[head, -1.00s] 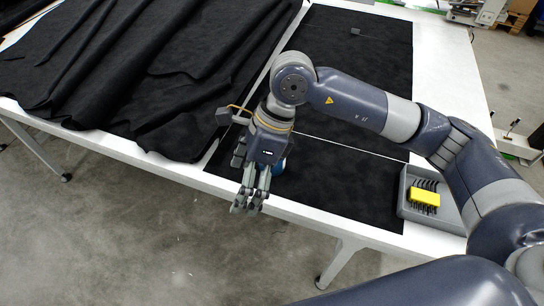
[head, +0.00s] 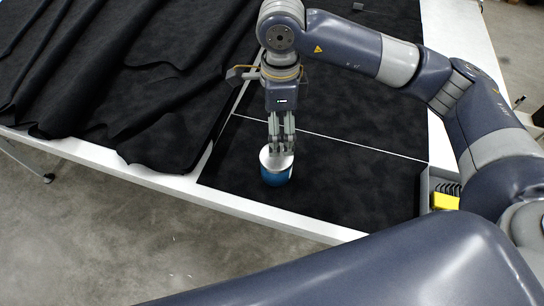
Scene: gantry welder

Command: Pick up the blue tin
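The blue tin (head: 276,177) stands upright on the black sheet near the table's front edge, with a pale round lid on top. My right gripper (head: 281,151) points down at the tin, its fingers over the far part of the lid. The fingers look close together, but whether they touch or grip anything is not clear. My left gripper is not in view.
The white table (head: 125,174) carries black sheets (head: 345,150), with a heap of folded dark fabric (head: 130,80) at the left. A grey tray (head: 424,190) holding a yellow block (head: 445,201) is at the right, partly hidden by my arm.

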